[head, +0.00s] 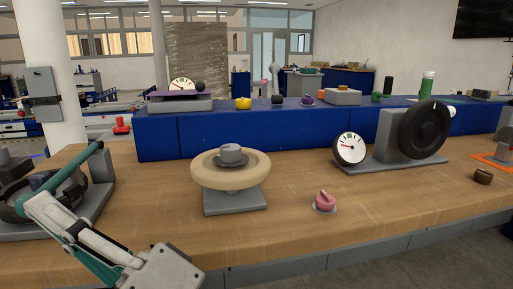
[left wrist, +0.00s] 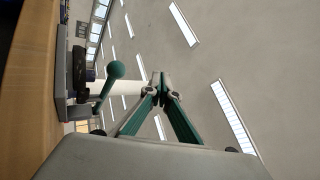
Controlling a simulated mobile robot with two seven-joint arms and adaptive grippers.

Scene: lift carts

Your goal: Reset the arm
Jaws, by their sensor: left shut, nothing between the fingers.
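My left gripper (head: 36,204) comes in at the lower left of the head view, with white and green finger links pointing up and left. Its fingertips are together with nothing between them; the left wrist view also shows them meeting in a point (left wrist: 160,84). Its fingertips overlap the near side of a lever device with a green handle (head: 68,172) in the head view. In the left wrist view the green round-ended handle (left wrist: 115,70) appears left of the fingertips, apart from them in the picture. My right gripper is in neither view.
The wooden bench (head: 290,225) carries a beige handwheel (head: 231,168), a pink knob (head: 325,201), a dial gauge (head: 349,148) and a black wheel (head: 424,130). A blue raised shelf (head: 290,131) with small objects stands behind. The bench front between handwheel and knob is clear.

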